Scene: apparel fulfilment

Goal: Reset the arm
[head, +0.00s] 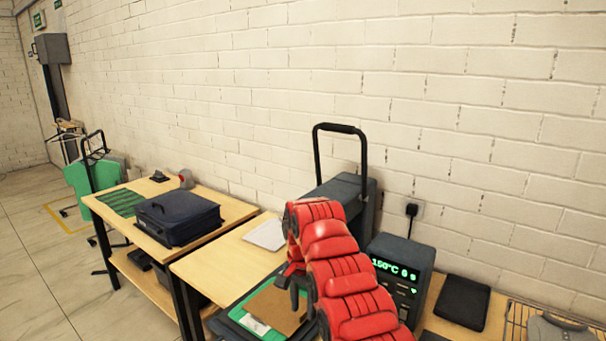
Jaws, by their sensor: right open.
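My right arm comes in from the bottom, red and segmented, and bends over the middle table. My right gripper (296,287) hangs at the left side of the arm, dark and small, above a brown board or folded piece (272,309). It is open, and I see nothing held in it. The arm hides part of the gripper and of the table behind. My left gripper is not in view.
A heat press (345,188) with a tall black handle stands behind my arm. A control box (408,262) reads 150°C. A black pad (462,301) and a wire basket (515,318) are at right.

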